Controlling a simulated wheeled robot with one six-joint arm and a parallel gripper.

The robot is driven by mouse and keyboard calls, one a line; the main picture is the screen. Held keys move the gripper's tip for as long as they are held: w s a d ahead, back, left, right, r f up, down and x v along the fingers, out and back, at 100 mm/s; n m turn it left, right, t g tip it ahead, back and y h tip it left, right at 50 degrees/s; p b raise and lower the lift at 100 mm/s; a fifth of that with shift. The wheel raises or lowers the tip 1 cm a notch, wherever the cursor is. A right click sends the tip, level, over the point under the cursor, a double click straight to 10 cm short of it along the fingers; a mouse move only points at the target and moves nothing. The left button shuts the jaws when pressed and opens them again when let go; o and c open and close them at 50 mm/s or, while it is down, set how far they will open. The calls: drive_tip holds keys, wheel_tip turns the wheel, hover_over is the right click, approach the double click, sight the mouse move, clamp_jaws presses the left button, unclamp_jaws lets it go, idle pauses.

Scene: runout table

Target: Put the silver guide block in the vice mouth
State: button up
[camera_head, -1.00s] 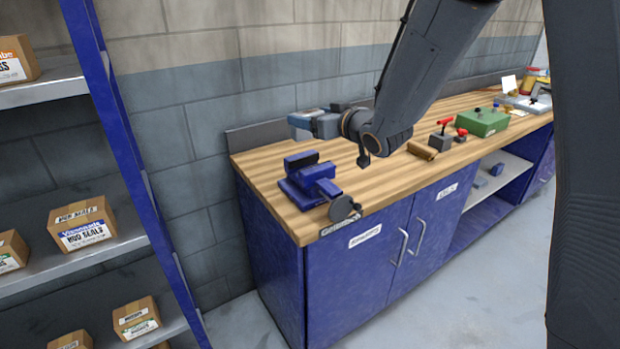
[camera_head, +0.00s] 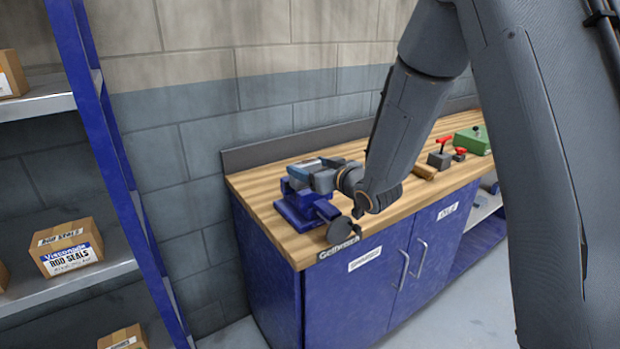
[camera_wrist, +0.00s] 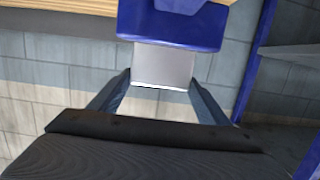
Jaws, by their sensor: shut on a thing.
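The silver guide block (camera_wrist: 163,66) shows between the two fingers of my gripper (camera_wrist: 160,82) in the wrist view. My gripper is shut on it. The blue vice (camera_wrist: 170,28) lies right at the block's far end there, and its edge meets or overlaps the block. In the head view my gripper (camera_head: 314,172) is right above the blue vice (camera_head: 298,212) at the bench's near left corner. My gripper hides part of the vice and most of the block there. I cannot tell whether the block is inside the mouth or only over it.
The wooden bench top (camera_head: 262,186) has a low backboard (camera_head: 262,153) along the wall. Red-handled tools (camera_head: 441,153) and a green box (camera_head: 472,140) stand farther right. A blue-post shelf (camera_head: 100,150) with cartons stands at left.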

drive_tip(key=shift+f+p, duration=0.4)
drive_tip(key=shift+f, duration=1.3)
drive_tip(key=shift+f, duration=0.2)
drive_tip(key=o, duration=1.6)
drive_tip(key=shift+r, duration=0.2)
drive_tip(key=b+v, duration=0.2)
drive_tip(key=v, duration=1)
drive_tip(key=shift+f+b, duration=0.1)
drive_tip(key=shift+b, duration=0.3)
